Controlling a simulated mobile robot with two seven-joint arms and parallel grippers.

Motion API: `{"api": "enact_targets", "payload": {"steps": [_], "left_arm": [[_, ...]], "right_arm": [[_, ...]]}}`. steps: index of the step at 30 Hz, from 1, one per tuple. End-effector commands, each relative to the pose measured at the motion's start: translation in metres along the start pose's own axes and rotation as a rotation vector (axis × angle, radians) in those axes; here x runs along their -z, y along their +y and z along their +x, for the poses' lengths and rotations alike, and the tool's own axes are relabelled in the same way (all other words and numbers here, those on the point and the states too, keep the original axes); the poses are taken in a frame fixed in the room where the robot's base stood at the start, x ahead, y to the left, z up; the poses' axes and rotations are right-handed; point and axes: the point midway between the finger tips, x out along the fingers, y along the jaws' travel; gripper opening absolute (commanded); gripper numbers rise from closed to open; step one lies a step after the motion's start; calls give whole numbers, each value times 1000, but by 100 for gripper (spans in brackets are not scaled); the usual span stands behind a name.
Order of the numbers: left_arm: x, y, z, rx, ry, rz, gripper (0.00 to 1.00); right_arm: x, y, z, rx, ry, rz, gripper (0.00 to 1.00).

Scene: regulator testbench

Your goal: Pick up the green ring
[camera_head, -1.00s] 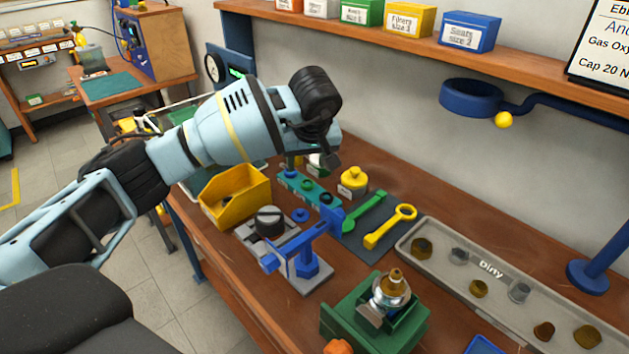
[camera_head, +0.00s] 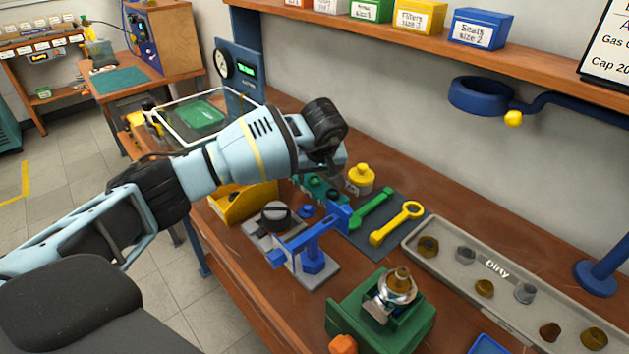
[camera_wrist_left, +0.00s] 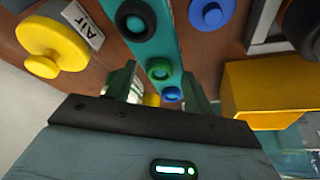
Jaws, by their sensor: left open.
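The green ring (camera_wrist_left: 158,69) sits on the teal strip (camera_wrist_left: 170,38), between a larger black ring (camera_wrist_left: 136,20) and a small blue ring (camera_wrist_left: 171,94). My left gripper (camera_wrist_left: 157,82) is open and empty, its fingers on either side of the strip near the green ring. I cannot tell how far above the ring the fingertips are. In the head view my left gripper (camera_head: 328,165) hangs over the back part of the teal strip (camera_head: 306,183) and hides some of it. My right gripper is not in view.
A yellow bin (camera_head: 235,208), a yellow knob (camera_head: 360,180) and a blue-handled fixture (camera_head: 312,255) stand close around the strip. Green and yellow wrenches lie on a dark mat (camera_head: 385,242). A green block (camera_head: 400,325) and the grey Dirty tray (camera_head: 450,265) are to the right.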

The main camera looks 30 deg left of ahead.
Motion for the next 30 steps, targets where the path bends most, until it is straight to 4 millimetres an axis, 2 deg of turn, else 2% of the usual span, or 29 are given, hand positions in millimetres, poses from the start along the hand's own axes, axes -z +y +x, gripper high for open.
{"api": "enact_targets", "payload": {"steps": [6, 17, 25, 30], "left_arm": [[0, 0, 0, -1, 1, 0, 51], [0, 0, 0, 0, 1, -1, 5], [2, 0, -3, -1, 2, -1, 5], [11, 0, -22, -2, 3, -2, 5]], "right_arm": [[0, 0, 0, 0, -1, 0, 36], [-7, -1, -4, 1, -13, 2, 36], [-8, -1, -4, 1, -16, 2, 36], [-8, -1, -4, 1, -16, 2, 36]]}}
